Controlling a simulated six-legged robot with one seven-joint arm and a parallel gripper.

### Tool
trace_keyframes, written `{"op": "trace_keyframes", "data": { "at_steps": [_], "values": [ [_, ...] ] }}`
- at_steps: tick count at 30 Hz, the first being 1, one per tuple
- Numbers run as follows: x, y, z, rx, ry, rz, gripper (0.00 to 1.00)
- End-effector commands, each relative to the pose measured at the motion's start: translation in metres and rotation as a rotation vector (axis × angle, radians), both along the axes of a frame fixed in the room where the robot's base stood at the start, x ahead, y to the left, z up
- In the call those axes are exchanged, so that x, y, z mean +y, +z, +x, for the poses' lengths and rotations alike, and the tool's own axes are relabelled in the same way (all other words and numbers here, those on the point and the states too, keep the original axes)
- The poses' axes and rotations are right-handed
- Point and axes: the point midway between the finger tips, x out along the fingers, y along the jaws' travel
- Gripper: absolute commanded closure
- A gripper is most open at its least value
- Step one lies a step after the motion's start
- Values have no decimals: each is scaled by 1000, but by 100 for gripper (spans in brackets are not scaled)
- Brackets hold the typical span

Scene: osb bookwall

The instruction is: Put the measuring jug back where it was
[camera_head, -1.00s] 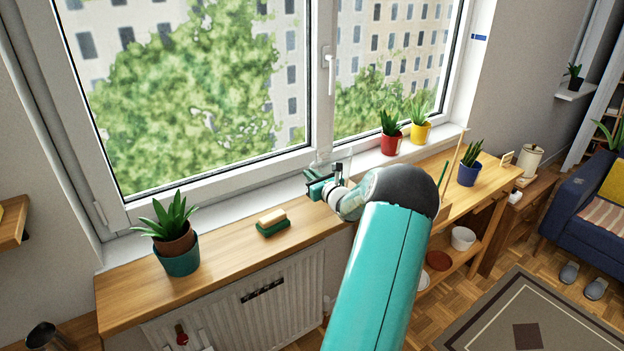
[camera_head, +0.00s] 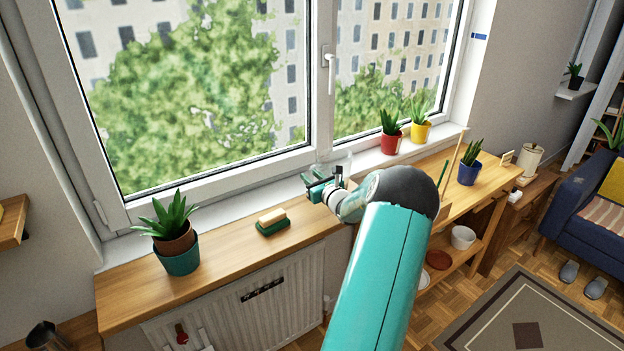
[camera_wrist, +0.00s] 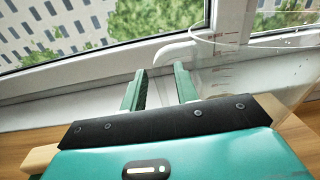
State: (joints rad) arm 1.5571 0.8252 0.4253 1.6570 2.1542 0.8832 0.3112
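The measuring jug is clear, with red graduation marks. In the wrist view the jug (camera_wrist: 226,62) is at the right, partly cut off by the frame. A pale curved part of it, seemingly its handle or lip, shows beyond the fingertips. In the head view the jug (camera_head: 343,163) is faint at the window, partly hidden behind my gripper (camera_head: 320,182).
A sponge (camera_head: 272,220) and a potted plant (camera_head: 176,252) stand on the wooden ledge (camera_head: 225,245) to the left. Red (camera_head: 391,141) and yellow (camera_head: 420,131) plant pots stand on the white sill to the right. The window frame is close behind the gripper.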

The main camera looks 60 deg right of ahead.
Motion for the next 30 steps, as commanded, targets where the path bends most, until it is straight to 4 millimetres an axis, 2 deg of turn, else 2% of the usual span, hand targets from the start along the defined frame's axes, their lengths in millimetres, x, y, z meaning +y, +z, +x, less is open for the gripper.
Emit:
{"op": "trace_keyframes", "data": {
  "at_steps": [5, 13, 18, 23, 30],
  "values": [
    [12, 0, -23, 1, -2, 0, 70],
    [41, 0, -74, 3, -2, -1, 70],
    [54, 0, -96, 1, 0, 0, 70],
    [59, 0, -105, 1, -1, 0, 70],
    [61, 1, -103, 3, 5, -3, 70]
  ]
}}
